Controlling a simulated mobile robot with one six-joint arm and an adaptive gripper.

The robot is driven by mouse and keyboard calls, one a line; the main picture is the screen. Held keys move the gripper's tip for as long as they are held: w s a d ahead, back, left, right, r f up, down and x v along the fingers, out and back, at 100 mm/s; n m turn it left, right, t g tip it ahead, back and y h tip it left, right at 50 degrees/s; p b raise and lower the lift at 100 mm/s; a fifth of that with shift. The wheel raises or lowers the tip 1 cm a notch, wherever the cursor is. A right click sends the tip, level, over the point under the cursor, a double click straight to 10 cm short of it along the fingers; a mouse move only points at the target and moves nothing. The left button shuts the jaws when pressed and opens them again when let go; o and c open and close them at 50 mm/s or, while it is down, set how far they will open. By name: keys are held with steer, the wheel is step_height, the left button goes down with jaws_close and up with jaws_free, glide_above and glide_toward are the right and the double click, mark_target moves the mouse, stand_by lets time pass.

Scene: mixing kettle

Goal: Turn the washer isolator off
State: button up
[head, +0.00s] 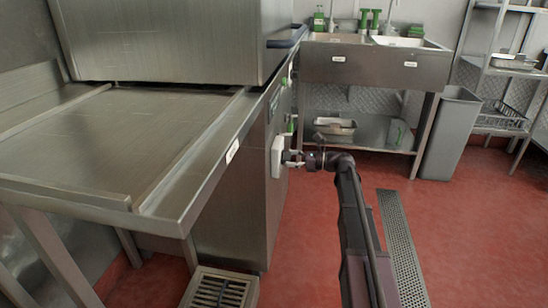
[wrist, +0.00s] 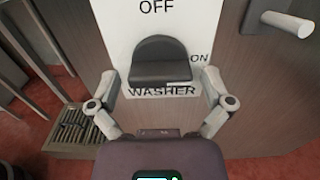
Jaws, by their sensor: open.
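The washer isolator is a white box (head: 277,157) on the side of the steel washer in the head view. In the wrist view its white plate (wrist: 116,38) fills the upper middle, with OFF at the top, ON at the right and WASHER below. Its black knob (wrist: 160,60) is in the centre, with a pale mark at its lower right, towards ON. My gripper (wrist: 158,80) is open, with one finger on each side of the knob. I cannot tell whether the fingers touch it. In the head view my gripper (head: 294,158) is close in front of the box.
A pale handle (wrist: 291,23) sticks out at the upper right of the wrist view. The washer's steel side table (head: 110,140) is at the left, above a floor drain (head: 221,289). A sink unit (head: 365,68) and grey bin (head: 447,133) stand behind.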

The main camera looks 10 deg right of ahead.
steer(key=shift+w+a, duration=0.15)
steer(key=shift+a, duration=0.2)
steer(key=c, duration=1)
steer(key=shift+o, duration=0.2)
steer(key=n, duration=1.2)
steer(key=shift+n, duration=0.4)
steer(key=n, duration=0.4)
steer(key=shift+n, duration=0.4)
steer(key=o, duration=1)
steer(key=shift+c, duration=0.2)
